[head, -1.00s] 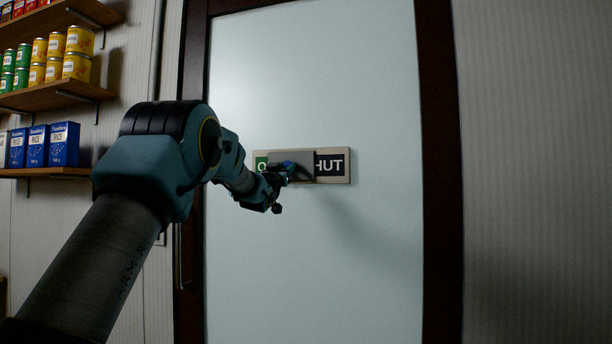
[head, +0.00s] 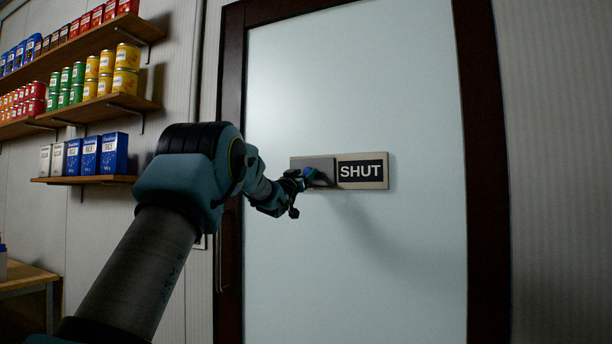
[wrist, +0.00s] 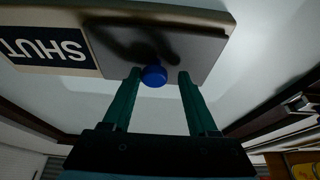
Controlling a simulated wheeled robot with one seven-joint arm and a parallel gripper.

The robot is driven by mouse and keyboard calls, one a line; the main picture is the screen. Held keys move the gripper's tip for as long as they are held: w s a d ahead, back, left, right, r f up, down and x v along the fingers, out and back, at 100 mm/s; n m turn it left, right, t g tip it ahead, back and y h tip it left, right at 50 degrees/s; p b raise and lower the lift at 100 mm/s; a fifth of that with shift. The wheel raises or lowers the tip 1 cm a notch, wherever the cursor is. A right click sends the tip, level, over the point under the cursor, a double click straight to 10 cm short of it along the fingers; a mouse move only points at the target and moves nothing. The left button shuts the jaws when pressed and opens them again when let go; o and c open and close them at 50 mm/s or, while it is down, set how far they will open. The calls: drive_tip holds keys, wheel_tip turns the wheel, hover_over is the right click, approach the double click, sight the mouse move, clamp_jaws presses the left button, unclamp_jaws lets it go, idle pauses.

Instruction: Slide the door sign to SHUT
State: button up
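The door sign (head: 384,157) is a pale board on the glazed door, with the word SHUT in white on a dark panel (head: 361,171), fully uncovered. A grey sliding plate (head: 322,163) covers the sign's left part; no other word shows. The wrist view shows the plate (wrist: 205,48) with a round blue knob (wrist: 154,76). My gripper (wrist: 160,78) has its two green fingers apart, one on each side of the knob. A gap shows at the right finger; the left fingertip is very close to the knob, and touching is unclear. The gripper also shows in the head view (head: 293,187).
The door (head: 400,260) has a dark frame and a vertical handle (head: 218,262) at its left. Shelves (head: 85,180) with tins and boxes line the left wall. A wooden table (head: 28,277) stands low at the left. The wall right of the door is bare.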

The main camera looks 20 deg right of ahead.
drive_tip(key=shift+o, duration=0.5)
drive_tip(key=shift+s, duration=0.1)
drive_tip(key=shift+s+a+f, duration=0.1)
drive_tip(key=shift+s+f, duration=0.05)
drive_tip(key=b+v, duration=0.4)
drive_tip(key=v, duration=0.6)
drive_tip(key=shift+b, duration=0.3)
drive_tip(key=shift+a, duration=0.2)
